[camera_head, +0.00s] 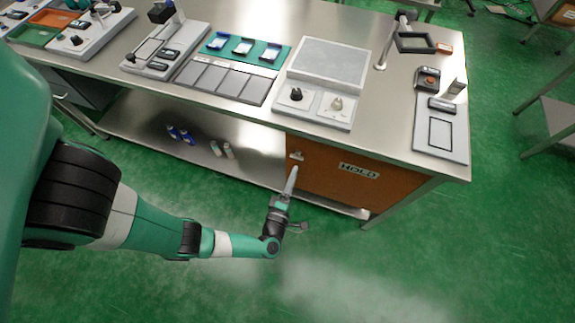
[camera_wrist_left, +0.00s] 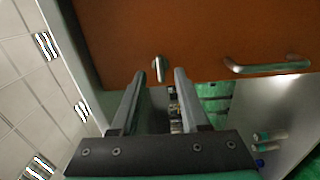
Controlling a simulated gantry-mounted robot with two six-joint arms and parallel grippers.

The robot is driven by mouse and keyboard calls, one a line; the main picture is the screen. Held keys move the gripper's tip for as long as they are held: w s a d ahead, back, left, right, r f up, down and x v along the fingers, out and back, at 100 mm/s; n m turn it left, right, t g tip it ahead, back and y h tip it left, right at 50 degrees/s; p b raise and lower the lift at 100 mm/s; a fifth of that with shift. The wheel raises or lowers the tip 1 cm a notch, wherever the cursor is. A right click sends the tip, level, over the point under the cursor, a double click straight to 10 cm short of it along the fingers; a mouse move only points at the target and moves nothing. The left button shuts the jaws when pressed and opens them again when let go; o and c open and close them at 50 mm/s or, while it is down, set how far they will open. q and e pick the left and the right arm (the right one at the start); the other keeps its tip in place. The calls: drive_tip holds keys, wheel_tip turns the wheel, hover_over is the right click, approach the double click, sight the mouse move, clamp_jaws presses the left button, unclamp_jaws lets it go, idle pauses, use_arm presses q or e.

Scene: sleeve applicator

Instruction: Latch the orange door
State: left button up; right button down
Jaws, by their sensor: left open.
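The orange door (camera_head: 340,182) is under the right part of the bench and carries a HOLD label (camera_head: 358,170). It looks about flush with the bench front, but I cannot tell if it is fully closed. In the left wrist view the door (camera_wrist_left: 210,35) fills the top, with a small metal latch knob (camera_wrist_left: 159,68) near its edge and a bar handle (camera_wrist_left: 268,66) to the right. My left gripper (camera_wrist_left: 160,76) is open and empty, its fingertips pointing at the knob, which appears between them. In the head view my left gripper (camera_head: 291,178) is just in front of the door's left edge. My right gripper is not in view.
The bench top (camera_head: 375,95) holds trays, a grey platform (camera_head: 328,65) with knobs and a device panel (camera_head: 440,135). The green floor in front of the door is clear.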

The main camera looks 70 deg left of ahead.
use_arm(q)
drive_tip(key=v, duration=0.7)
drive_tip(key=shift+a, duration=0.1)
